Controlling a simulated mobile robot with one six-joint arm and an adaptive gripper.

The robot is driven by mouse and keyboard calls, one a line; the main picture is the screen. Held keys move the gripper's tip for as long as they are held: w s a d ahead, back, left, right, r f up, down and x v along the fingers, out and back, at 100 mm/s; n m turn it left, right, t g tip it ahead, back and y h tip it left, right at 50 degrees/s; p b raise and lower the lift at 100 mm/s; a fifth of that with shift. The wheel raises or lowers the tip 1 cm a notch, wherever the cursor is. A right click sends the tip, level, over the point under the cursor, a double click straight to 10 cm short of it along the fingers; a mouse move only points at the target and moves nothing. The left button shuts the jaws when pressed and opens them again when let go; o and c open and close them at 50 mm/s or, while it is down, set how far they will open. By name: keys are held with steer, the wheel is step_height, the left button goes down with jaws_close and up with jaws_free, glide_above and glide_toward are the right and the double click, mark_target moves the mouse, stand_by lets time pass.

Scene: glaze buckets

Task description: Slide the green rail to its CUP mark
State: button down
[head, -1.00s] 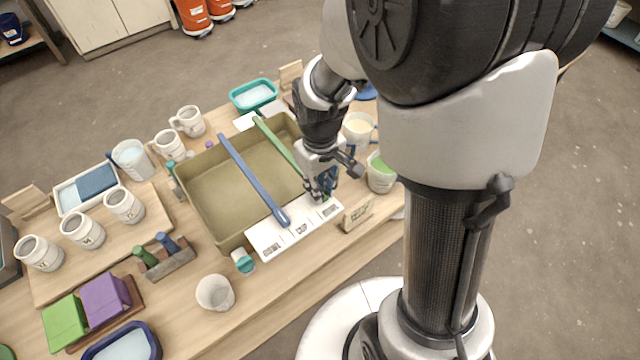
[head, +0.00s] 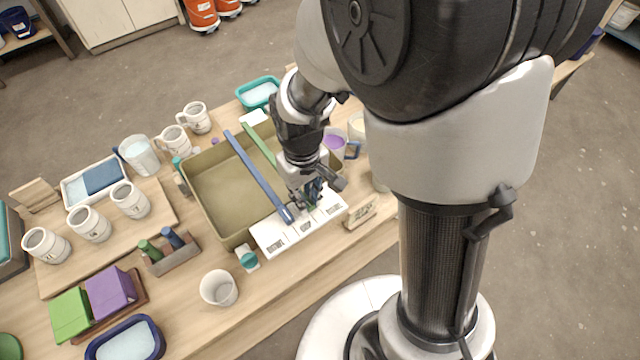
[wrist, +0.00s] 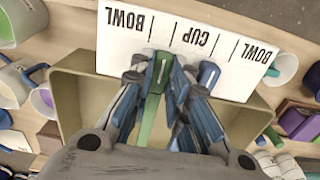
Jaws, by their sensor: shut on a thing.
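The green rail (head: 259,145) spans the olive basin (head: 220,185) and its near end is in my gripper (head: 313,199). In the wrist view, the fingers of my gripper (wrist: 158,82) close around the green rail (wrist: 149,118). The white label plate (wrist: 185,62) reads BOWL, CUP and BOWL. The rail's end points between the left BOWL and the CUP mark (wrist: 192,36), short of the middle of the CUP word. The blue rail (head: 258,178) lies to the left in the head view; its end (wrist: 208,73) is right of the green one in the wrist view.
Mugs and a purple-filled cup (head: 335,143) stand right of the basin. A small sign (head: 361,212) stands by the plate's right end. A white cup (head: 219,288) and a bottle with a teal cap (head: 248,259) stand in front. The blue rail is close beside my fingers.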

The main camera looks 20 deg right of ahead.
steer(key=shift+s+a, duration=0.1)
steer(key=shift+a, duration=0.2)
steer(key=c, duration=1.5)
jaws_free()
steer(key=shift+r, duration=6)
